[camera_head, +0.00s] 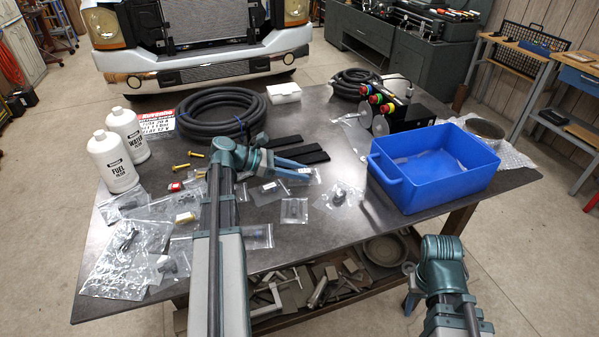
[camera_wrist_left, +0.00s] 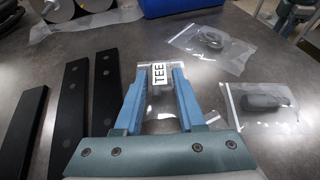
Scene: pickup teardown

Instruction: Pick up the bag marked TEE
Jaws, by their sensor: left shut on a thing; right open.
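The clear plastic bag marked TEE (camera_wrist_left: 159,76) is between the blue fingers of my left gripper (camera_wrist_left: 162,70) in the left wrist view. Its white label faces up near the fingertips, and my left gripper is shut on the bag. In the head view, my left gripper (camera_head: 302,172) is low over the middle of the table, and its fingers largely hide the bag. I cannot tell whether the bag still touches the table. My right gripper (camera_head: 409,296) is open in front of the table's front edge, partly hidden by its arm.
Two bags with dark parts (camera_wrist_left: 212,42) (camera_wrist_left: 268,102) lie right of my left gripper in the wrist view. Black strips (camera_wrist_left: 72,115) lie left of it. A blue bin (camera_head: 430,170) stands on the right of the table (camera_head: 345,205). White bottles (camera_head: 113,160) and more bags are on the left.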

